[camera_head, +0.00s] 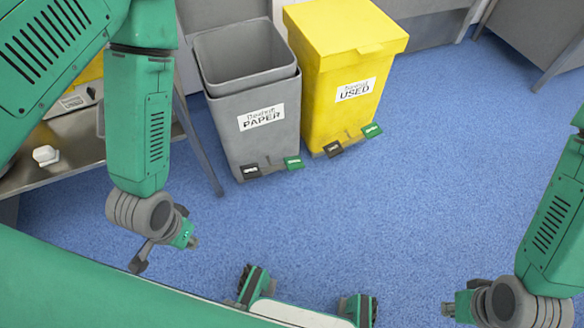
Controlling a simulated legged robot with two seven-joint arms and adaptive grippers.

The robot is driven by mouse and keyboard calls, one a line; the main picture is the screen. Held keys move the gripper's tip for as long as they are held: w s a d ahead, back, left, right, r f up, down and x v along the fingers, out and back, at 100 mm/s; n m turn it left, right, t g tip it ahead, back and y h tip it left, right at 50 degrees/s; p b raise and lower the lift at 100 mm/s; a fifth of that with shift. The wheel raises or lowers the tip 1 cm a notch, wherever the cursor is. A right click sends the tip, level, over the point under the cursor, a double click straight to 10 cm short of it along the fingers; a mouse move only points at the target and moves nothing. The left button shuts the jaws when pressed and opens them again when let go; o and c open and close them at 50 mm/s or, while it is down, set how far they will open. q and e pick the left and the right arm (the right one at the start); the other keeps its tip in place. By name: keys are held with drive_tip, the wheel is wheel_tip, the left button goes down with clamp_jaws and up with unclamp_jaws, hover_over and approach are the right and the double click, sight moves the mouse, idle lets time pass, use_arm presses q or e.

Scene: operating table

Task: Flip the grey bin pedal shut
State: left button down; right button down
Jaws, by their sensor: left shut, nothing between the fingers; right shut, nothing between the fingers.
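The grey bin (240,120), labelled PAPER, stands on the blue floor at upper centre-left. Its top is open and the hollow inside shows. At its foot are a black pedal (251,171) and a green pedal (293,163). My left gripper (193,242) is shut and empty, below and left of the pedals in the picture and apart from them. My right gripper (447,309) is shut and empty at the lower right, far from the bin.
A yellow bin (325,95) labelled USED, with its lid down, stands just right of the grey bin. A metal table (75,160) with small items is at the left. Grey furniture (530,30) is at the upper right. Blue floor (420,200) is clear at centre and right.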

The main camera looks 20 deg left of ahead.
wheel_tip(320, 180, up, 14)
drive_tip(key=p, duration=1.2)
drive_tip(key=shift+f, duration=0.1)
drive_tip(key=shift+w, duration=0.1)
